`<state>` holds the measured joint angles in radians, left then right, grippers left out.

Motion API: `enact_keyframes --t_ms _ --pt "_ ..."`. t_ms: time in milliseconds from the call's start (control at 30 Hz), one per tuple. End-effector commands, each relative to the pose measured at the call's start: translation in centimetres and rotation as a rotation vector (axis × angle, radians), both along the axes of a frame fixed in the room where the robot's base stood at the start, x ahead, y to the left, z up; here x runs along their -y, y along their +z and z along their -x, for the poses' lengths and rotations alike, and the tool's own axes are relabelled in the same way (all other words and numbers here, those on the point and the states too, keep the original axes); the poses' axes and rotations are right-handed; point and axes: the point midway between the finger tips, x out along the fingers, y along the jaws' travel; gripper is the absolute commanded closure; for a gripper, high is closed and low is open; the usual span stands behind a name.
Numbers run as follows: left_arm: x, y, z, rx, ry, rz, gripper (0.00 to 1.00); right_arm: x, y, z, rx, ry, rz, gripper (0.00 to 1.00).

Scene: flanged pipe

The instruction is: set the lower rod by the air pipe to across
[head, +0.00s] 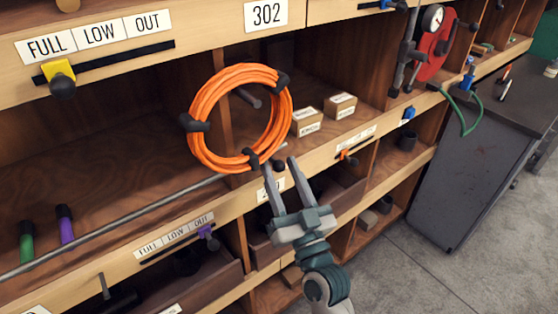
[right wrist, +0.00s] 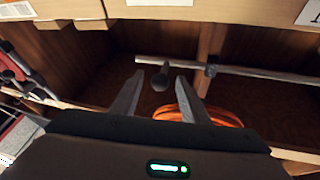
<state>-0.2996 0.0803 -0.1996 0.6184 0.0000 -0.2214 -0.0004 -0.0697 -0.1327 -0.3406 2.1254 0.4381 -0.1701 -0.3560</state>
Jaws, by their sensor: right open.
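My right gripper (head: 281,165) is open in the head view, its fingers pointing up at the shelf front just right of the orange coil. In the right wrist view its fingertips (right wrist: 160,77) stand on either side of a dark round knob (right wrist: 160,84) on a short stem. I cannot tell whether they touch it. A long thin grey pipe (head: 130,225) runs along the shelf front and behind the coil; a grey bar (right wrist: 265,73) with a dark clamp crosses the wrist view. Which rod is the lower one by the air pipe is unclear. My left gripper is not in view.
An orange hose coil (head: 197,112) hangs left of my right gripper, close to it. Two small cartons (head: 306,122) sit on the shelf behind. A red panel with a gauge (head: 432,18) and a green hose (head: 463,118) are at upper right. Floor at lower right is clear.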

Motion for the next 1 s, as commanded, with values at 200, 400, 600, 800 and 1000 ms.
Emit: enact_keyframes --t_ms 200,400,600,800,1000 --pt "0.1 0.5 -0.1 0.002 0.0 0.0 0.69 -0.5 0.6 -1.2 -0.001 0.001 -0.002 0.59" --pt "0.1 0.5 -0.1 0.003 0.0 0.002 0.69 -0.5 0.6 -1.4 0.0 0.0 -0.001 0.59" --pt "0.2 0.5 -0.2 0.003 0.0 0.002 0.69 -0.5 0.6 -1.3 0.0 0.0 -0.001 0.8" --pt "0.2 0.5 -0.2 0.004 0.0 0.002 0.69 -0.5 0.6 -1.3 0.0 0.0 -0.001 1.0" --pt "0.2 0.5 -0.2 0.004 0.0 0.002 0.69 0.0 0.6 -1.7 0.001 -0.001 0.0 1.0"
